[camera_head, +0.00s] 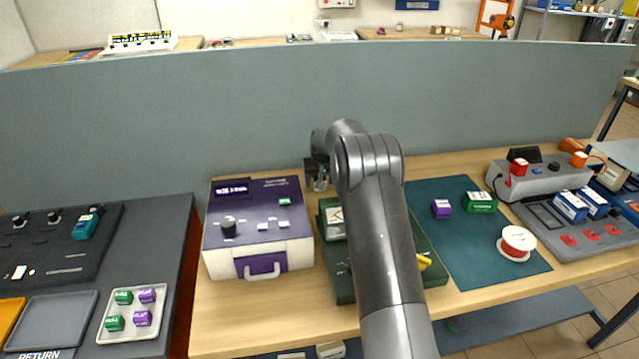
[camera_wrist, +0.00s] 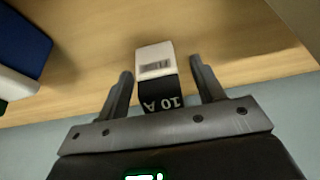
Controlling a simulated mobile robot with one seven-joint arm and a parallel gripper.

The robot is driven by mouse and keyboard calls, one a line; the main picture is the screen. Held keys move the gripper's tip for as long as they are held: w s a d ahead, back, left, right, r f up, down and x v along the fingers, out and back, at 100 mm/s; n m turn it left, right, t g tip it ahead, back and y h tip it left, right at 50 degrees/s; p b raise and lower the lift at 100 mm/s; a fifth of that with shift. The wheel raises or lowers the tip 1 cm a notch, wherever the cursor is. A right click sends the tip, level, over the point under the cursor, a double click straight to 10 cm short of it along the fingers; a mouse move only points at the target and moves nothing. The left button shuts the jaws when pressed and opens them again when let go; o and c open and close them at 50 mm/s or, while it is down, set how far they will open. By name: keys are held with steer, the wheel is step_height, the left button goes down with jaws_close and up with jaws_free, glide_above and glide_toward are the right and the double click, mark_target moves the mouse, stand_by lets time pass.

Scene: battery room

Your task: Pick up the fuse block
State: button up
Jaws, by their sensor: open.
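A small block with a white end and a black face marked "10 A", which looks like the fuse block (camera_wrist: 156,62), shows in the wrist view against the wooden bench. My gripper (camera_wrist: 161,80) is open, with one finger on each side of the block and narrow gaps visible. In the head view my gripper (camera_head: 317,178) is at the back of the bench, between the purple-topped case and my arm. My arm hides much of that area, and I cannot clearly make out the block there.
The purple-topped case (camera_head: 258,222) stands left of my gripper. A dark green open case (camera_head: 342,285) lies partly behind my arm. A grey partition (camera_head: 250,120) rises behind the bench. A teal mat (camera_head: 475,245) at right carries small blocks and a red spool (camera_head: 516,241).

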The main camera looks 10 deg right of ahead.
steer(key=shift+c, duration=0.5)
steer(key=c, duration=1)
steer(key=shift+r, duration=0.1)
